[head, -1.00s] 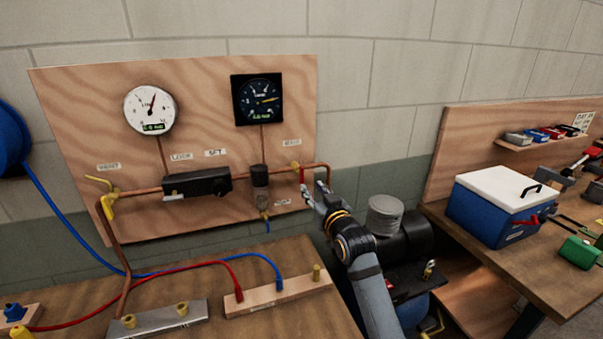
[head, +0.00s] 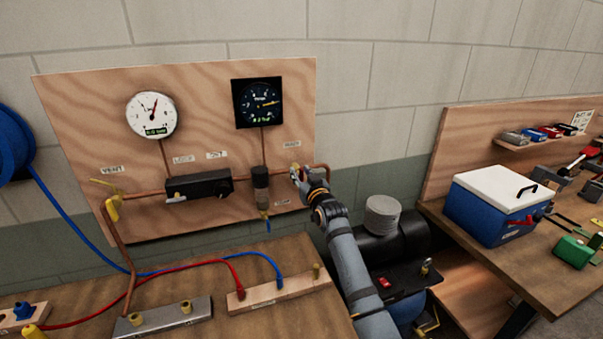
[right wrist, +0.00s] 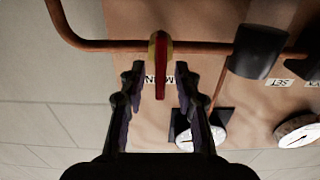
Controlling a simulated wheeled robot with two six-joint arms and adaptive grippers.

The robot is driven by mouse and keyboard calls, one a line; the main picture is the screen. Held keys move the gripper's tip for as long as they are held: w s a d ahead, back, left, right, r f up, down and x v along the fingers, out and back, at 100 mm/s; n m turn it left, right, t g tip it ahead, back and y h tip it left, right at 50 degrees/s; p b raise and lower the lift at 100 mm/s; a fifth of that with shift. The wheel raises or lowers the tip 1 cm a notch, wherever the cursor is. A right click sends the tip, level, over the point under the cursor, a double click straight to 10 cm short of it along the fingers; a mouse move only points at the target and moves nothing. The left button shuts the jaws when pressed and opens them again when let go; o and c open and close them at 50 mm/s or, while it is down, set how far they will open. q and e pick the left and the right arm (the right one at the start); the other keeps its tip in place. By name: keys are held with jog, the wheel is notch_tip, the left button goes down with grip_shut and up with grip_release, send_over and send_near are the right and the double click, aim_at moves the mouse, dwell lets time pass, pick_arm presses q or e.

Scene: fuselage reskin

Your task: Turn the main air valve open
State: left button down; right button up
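The main air valve (head: 294,167) is a yellow body on the copper pipe at the right of the plywood board, below a small label. In the right wrist view its red handle (right wrist: 160,75) lies across the pipe, beside the MAIN label (right wrist: 160,79), which appears upside down. My right gripper (head: 301,177) is at the valve and covers most of the handle in the head view. In the right wrist view my right gripper (right wrist: 158,80) is open, with its fingers either side of the handle and gaps on both sides. My left gripper is not in view.
The board (head: 90,130) carries a white gauge (head: 152,115), a black gauge (head: 258,102), a black regulator (head: 198,186) and a VENT valve at left. Below is a bench with red and blue hoses. A black tank (head: 390,245) stands right of the board, near my right arm.

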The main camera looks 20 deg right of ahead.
grip_shut()
jog(key=shift+n, duration=0.3)
jog(key=n, duration=0.1)
jog(key=n+b, duration=0.1)
jog(key=shift+a+f+n, duration=0.15)
jog(key=shift+a+n, duration=0.1)
jog(key=shift+n, duration=0.05)
jog(key=n+b, duration=0.1)
jog(key=n, duration=0.4)
jog(key=f+n+b, duration=0.1)
jog(key=n, duration=0.3)
jog(key=a+n+b, duration=0.1)
jog(key=n, duration=0.4)
jog(key=shift+a+f+n, duration=0.1)
jog(key=shift+f+n, duration=0.15)
jog(key=shift+n, duration=0.05)
dwell(0.4)
